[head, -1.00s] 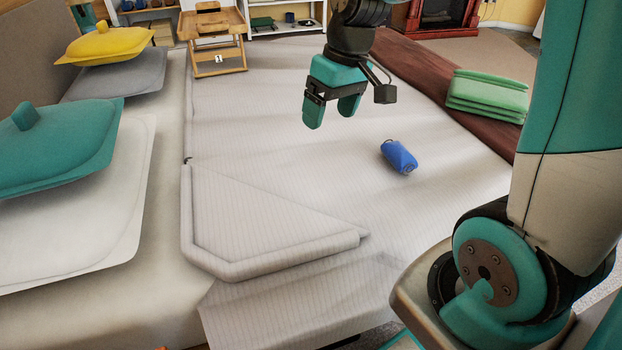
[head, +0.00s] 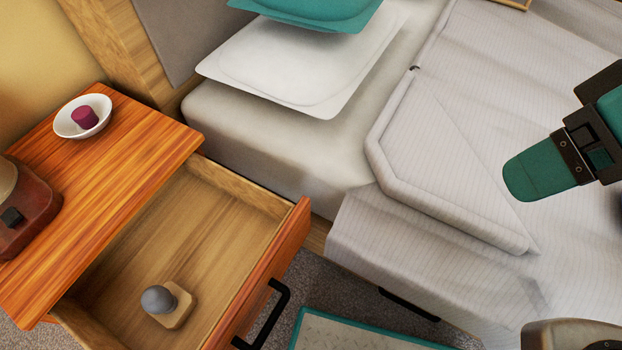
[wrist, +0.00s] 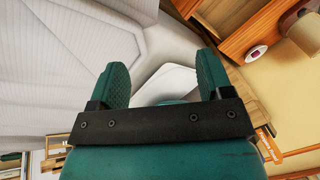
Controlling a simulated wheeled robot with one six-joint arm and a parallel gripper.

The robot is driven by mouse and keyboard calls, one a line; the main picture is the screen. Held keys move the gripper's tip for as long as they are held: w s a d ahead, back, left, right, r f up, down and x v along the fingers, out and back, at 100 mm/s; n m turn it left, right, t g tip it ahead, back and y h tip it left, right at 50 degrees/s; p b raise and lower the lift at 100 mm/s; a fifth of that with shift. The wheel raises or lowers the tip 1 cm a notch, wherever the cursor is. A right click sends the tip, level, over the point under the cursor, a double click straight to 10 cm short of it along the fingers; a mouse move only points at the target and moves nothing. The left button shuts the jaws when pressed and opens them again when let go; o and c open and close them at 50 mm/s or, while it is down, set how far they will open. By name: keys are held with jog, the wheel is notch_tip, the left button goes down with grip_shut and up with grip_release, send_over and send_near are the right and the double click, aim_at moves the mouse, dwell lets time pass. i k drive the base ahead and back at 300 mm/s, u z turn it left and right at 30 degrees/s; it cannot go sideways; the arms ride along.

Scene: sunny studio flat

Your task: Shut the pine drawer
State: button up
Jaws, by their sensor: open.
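The pine drawer (head: 185,230) stands pulled out of the orange-brown wooden nightstand (head: 110,190) at the left of the head view. Its front has a black bar handle (head: 268,318). Inside lies a small wooden block with a grey ball on it (head: 168,302). My gripper (head: 545,172) is at the right of the head view, above the bed and well apart from the drawer. In the wrist view my gripper (wrist: 162,78) has its two teal fingers spread, with nothing between them.
A white bowl (head: 82,117) with a dark red piece and a reddish-brown object (head: 22,212) stand on the nightstand top. The bed (head: 460,150) with pillows (head: 300,70) fills the middle and right. A teal-edged flat thing (head: 360,335) lies on the floor before the drawer.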

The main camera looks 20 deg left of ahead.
aim_at(210, 231)
jog(key=u, duration=0.5)
jog(key=k, duration=0.5)
jog(key=u, duration=0.85)
